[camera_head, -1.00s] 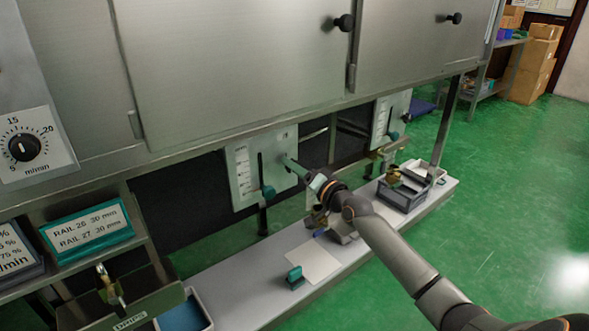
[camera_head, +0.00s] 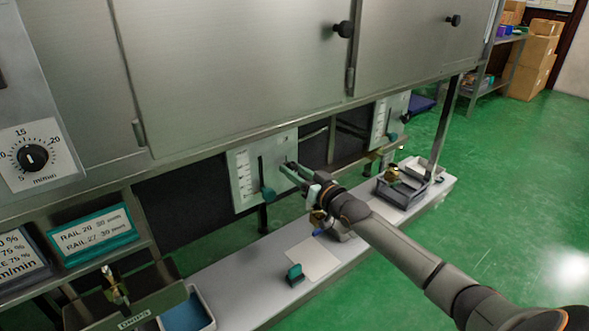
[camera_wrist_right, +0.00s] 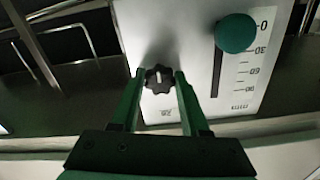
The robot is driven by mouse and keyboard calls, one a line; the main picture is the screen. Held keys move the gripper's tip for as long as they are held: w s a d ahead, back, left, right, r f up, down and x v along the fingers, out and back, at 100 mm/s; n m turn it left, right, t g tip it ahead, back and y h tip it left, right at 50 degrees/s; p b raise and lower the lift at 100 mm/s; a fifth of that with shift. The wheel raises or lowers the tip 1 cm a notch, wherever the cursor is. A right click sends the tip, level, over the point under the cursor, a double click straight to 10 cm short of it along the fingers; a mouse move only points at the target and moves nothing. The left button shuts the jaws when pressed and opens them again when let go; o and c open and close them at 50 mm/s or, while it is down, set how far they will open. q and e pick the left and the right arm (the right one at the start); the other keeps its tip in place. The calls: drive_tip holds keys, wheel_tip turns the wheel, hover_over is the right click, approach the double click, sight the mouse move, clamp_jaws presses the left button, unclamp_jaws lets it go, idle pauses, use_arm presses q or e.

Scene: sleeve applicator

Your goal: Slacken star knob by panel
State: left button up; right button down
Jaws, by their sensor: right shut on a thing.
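The black star knob (camera_wrist_right: 158,78) sits on the white scale panel (camera_wrist_right: 190,40), beside its dark vertical slot. My right gripper (camera_wrist_right: 158,82) has a green finger on each side of the knob and is shut on it. In the head view the right gripper (camera_head: 287,168) reaches the right part of the same panel (camera_head: 243,172), under the steel cabinet. The knob is small and partly hidden there. My left gripper is not in view.
A teal ball handle (camera_head: 268,194) rides in the panel's slot, left of the gripper. The steel cabinet edge (camera_head: 230,138) runs just above. A shelf (camera_head: 262,268) below holds a white sheet, a small teal block (camera_head: 294,275) and a grey bin (camera_head: 402,192).

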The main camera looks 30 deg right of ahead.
idle(0.5)
drive_tip(key=shift+c, duration=2)
unclamp_jaws()
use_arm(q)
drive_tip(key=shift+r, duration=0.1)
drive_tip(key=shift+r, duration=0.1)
use_arm(e)
drive_tip(key=shift+s, duration=0.1)
drive_tip(key=shift+s, duration=0.2)
drive_tip(key=shift+s+d+p, duration=0.1)
drive_tip(key=shift+s+p, duration=0.55)
drive_tip(key=shift+s, duration=0.35)
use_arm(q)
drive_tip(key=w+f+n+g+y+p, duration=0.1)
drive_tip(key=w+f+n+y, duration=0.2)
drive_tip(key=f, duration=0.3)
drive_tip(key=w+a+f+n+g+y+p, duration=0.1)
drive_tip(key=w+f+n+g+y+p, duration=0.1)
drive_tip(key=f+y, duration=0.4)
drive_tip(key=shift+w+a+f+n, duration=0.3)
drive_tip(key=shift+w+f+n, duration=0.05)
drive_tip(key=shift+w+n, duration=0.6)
use_arm(e)
drive_tip(key=s, duration=0.9)
drive_tip(key=shift+s+d, duration=0.4)
